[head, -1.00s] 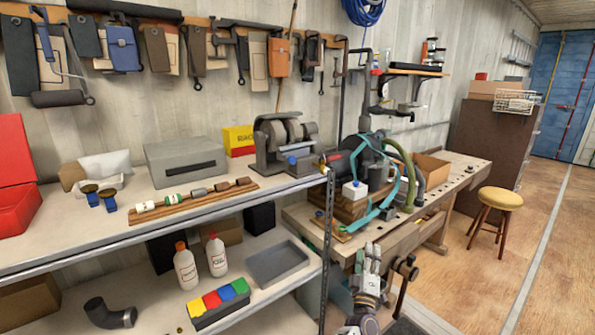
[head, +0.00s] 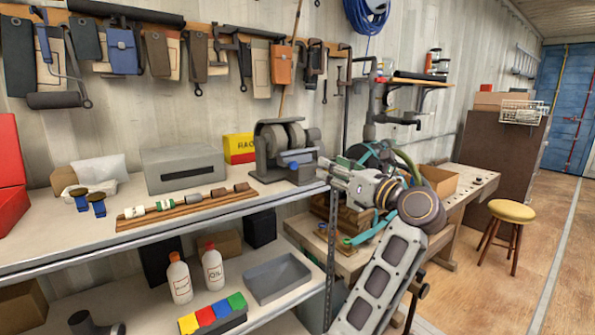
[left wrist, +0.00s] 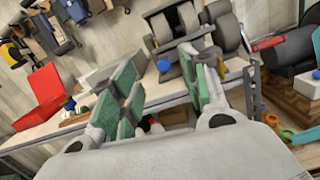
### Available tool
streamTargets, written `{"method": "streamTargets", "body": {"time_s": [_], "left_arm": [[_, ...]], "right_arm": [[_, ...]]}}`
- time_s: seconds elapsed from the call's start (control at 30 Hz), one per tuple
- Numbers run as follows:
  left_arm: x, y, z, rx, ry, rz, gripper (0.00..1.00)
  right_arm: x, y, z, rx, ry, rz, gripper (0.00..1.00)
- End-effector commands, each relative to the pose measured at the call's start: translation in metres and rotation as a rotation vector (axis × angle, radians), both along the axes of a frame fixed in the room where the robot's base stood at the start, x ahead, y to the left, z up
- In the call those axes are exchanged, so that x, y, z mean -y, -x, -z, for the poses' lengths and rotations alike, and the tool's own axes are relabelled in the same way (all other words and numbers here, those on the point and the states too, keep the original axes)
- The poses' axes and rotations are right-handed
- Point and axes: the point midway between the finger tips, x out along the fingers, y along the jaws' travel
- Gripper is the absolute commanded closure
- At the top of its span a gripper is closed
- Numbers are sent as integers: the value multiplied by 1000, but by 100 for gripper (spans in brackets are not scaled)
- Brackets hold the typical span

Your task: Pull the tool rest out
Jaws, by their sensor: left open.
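The bench grinder (head: 268,150) stands on the right end of the upper shelf. Its tool rest (head: 297,158) is a small grey-blue plate in front of the wheels, with a blue knob (head: 293,166) below it. My left gripper (head: 325,171) is just right of the tool rest, pointing left at it; I see no contact. In the left wrist view the green-padded jaws (left wrist: 160,85) are apart and empty, with the grinder (left wrist: 178,22) beyond them and the blue knob (left wrist: 163,66) showing between them. My right gripper is out of view.
A wooden strip (head: 185,210) with several small parts and a grey box (head: 185,168) sit left of the grinder. The shelf post (head: 331,255) rises near my left arm. Behind my arm is a cluttered workbench (head: 470,182). A stool (head: 512,212) stands on open floor.

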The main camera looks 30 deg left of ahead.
Motion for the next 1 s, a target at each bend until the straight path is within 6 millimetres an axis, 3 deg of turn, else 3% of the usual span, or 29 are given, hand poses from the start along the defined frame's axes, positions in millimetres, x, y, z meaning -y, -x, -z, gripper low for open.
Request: {"method": "streamTargets", "body": {"time_s": [0.13,0.6,1.0], "left_arm": [[2,16,-9,72,127,26,55],[1,15,25,67,135,22,55],[1,15,26,67,136,21,55]], "right_arm": [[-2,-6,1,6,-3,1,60],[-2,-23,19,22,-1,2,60],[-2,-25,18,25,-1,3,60]]}}
